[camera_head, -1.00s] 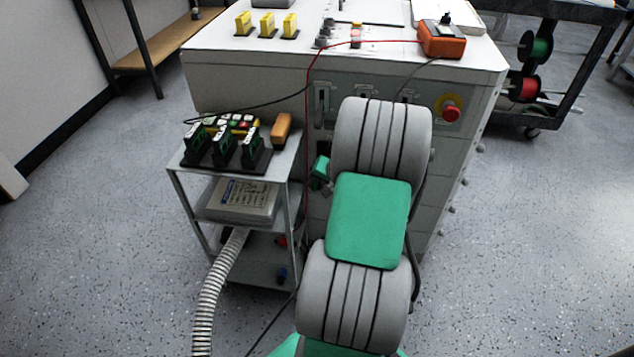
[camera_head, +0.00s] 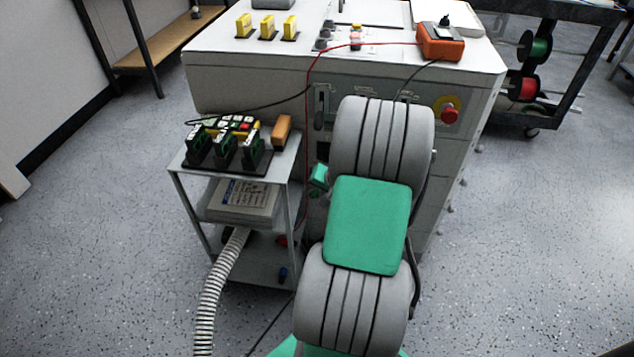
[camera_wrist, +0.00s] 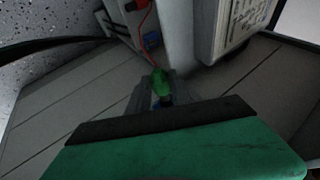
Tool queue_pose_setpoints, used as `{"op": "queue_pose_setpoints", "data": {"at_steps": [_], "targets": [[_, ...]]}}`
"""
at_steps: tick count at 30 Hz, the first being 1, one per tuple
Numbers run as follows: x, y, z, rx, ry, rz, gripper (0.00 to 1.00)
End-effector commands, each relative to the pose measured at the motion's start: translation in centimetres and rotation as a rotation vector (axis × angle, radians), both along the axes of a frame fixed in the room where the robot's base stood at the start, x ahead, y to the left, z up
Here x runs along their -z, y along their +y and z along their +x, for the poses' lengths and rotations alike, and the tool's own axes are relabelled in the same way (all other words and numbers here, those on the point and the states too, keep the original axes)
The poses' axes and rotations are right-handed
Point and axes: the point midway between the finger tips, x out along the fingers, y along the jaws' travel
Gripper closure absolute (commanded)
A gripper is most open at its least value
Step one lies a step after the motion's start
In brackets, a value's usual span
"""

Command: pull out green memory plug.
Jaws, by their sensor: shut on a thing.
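The green plug (camera_wrist: 160,82) shows small in the middle of the wrist view, between my gripper's grey fingers. A small blue part shows just below it. My gripper (camera_wrist: 161,88) is shut on the green plug. A red wire runs up from near the plug. Whether the plug is still seated in a socket cannot be told. In the head view, my arm hides the fingertips and the plug in front of the grey cabinet (camera_head: 235,74).
A small cart (camera_head: 178,166) left of my arm carries several black and green modules (camera_head: 224,150) and an orange handle-like piece (camera_head: 282,130). A ribbed hose (camera_head: 211,300) hangs in front. A red emergency button (camera_head: 449,114) is right of my arm. Floor is clear on both sides.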

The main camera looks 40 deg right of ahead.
Motion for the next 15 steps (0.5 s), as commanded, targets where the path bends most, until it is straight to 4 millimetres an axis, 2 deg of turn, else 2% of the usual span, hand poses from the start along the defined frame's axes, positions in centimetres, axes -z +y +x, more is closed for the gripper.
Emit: {"op": "queue_pose_setpoints", "data": {"at_steps": [7, 15], "targets": [[-0.1, 0.2, -0.1, 0.0, 0.0, 0.0, 1.0], [-0.2, 2.1, -1.7, 0.001, 0.0, 0.001, 1.0]]}}
